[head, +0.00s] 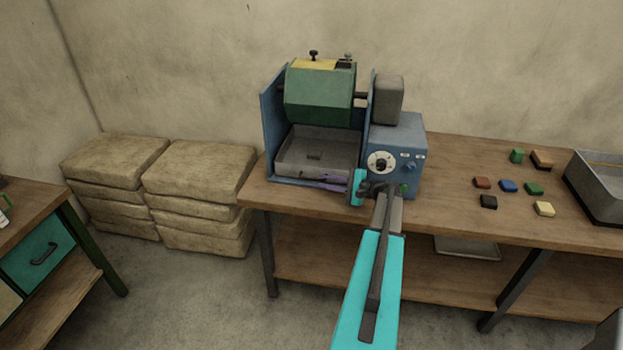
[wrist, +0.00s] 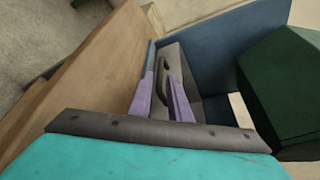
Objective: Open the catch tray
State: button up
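The catch tray (head: 285,165) is a shallow grey metal tray. It sits low between the blue side plates of the machine, under the green drum (head: 320,95). My gripper (head: 323,183) has purple fingers and lies along the tray's front in the head view. In the wrist view my gripper (wrist: 161,78) is open, with a clear gap between the fingers. A dark curved handle (wrist: 165,68) on the tray's grey front (wrist: 171,52) shows beyond and between them. I cannot tell whether either finger touches the handle. The lower part of the handle is partly hidden by a finger.
A blue control box (head: 408,140) with a dial stands right beside my wrist. The wooden bench (head: 450,215) has several small coloured blocks and a grey bin (head: 595,190) at right. Stacked sacks (head: 200,175) stand left of the bench. Floor in front is clear.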

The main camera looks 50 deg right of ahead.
aim_at(315, 180)
jog(key=shift+p+x, duration=1)
jog(key=shift+x, duration=2.3)
jog(key=shift+c, duration=0.3)
grip_shut()
